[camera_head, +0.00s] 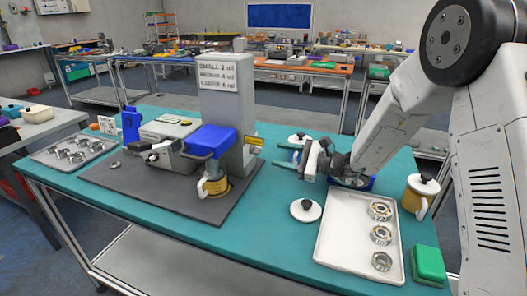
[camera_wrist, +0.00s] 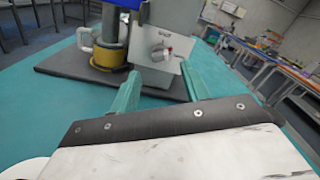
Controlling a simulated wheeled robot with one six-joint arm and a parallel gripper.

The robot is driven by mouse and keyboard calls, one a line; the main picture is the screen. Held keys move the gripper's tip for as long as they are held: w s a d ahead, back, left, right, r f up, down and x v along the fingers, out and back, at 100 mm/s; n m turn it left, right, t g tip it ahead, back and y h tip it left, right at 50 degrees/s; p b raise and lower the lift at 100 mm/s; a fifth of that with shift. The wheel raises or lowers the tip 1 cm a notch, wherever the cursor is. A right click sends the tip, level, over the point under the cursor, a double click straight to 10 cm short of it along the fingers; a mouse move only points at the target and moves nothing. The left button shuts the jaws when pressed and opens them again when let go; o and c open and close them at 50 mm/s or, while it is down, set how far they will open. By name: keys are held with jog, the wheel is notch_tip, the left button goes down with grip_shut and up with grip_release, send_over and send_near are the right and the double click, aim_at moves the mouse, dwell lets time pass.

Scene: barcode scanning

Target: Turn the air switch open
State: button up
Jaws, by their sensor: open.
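The air switch (camera_wrist: 160,53) looks like a small round silver knob with a red mark at its right. It sits on the grey side plate of the machine (camera_head: 228,90), under a small label too blurred to read. The head view does not clearly show the knob. My gripper (camera_head: 287,154) is open and empty to the right of the machine, pointing at that side. In the wrist view the two teal fingers of my gripper (camera_wrist: 160,86) are spread apart below the knob, with a gap between the fingers and the plate.
A yellow-based cup (camera_head: 214,184) stands under the blue head (camera_head: 210,140) on the dark mat (camera_head: 120,178). A white tray (camera_head: 335,240) with several metal rings lies below my arm. A lid (camera_head: 305,210), yellow mug (camera_head: 416,195) and green box (camera_head: 429,264) are near it.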

aim_at(260, 151)
jog(key=x, duration=0.6)
jog(key=shift+a, duration=0.25)
jog(key=shift+c, duration=0.4)
jog(key=c, duration=0.9)
